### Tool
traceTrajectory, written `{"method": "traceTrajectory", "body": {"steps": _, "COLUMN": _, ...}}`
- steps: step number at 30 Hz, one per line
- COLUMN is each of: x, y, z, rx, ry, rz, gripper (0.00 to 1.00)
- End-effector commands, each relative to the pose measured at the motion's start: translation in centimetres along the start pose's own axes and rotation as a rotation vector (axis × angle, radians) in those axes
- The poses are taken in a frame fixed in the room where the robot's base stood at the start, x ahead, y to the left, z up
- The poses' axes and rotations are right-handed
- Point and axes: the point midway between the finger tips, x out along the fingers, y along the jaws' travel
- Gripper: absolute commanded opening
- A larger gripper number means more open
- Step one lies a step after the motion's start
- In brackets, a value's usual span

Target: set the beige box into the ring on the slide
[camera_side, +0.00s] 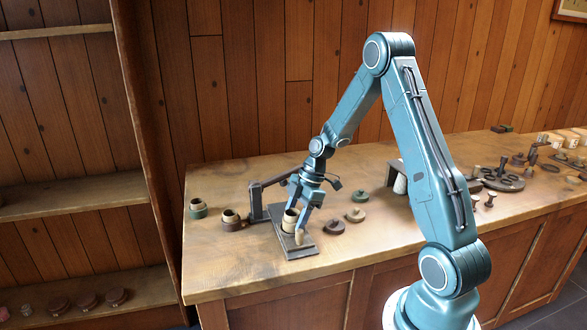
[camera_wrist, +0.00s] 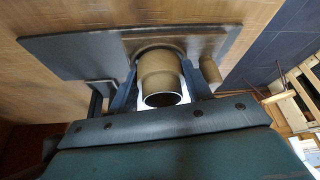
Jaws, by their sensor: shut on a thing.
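The beige box (camera_side: 290,219) is a hollow round cylinder, held upright between the fingers of my gripper (camera_side: 300,213). In the wrist view the beige box (camera_wrist: 160,84) shows its open mouth, with one blue finger of my gripper (camera_wrist: 160,88) on each side. The slide (camera_side: 303,253) is a flat dark grey plate on the bench; it also shows in the wrist view (camera_wrist: 75,46). The ring (camera_wrist: 153,51) shows as a brownish curve around the box's far end. Whether the box is fully seated in it I cannot tell. A small tan peg (camera_wrist: 210,70) stands beside it.
A dark bracket (camera_side: 256,202) stands behind the slide. Two pots, one green-based (camera_side: 197,209) and one brown-based (camera_side: 231,221), are to the left. The bench's front left is clear.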

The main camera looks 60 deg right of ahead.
Motion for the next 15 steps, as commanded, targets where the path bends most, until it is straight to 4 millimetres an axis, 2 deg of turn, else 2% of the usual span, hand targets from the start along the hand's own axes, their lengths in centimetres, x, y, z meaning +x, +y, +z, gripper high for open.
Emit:
{"method": "traceTrajectory", "body": {"steps": 12, "x": 0.09, "y": -0.02, "z": 0.03, "rx": 0.001, "ry": 0.000, "rz": -0.001, "gripper": 0.28}}
{"method": "traceTrajectory", "body": {"steps": 13, "x": 0.09, "y": -0.02, "z": 0.03, "rx": 0.001, "ry": 0.000, "rz": -0.001, "gripper": 0.53}}
{"method": "traceTrajectory", "body": {"steps": 15, "x": 0.11, "y": -0.05, "z": 0.04, "rx": 0.001, "ry": 0.000, "rz": -0.002, "gripper": 0.67}}
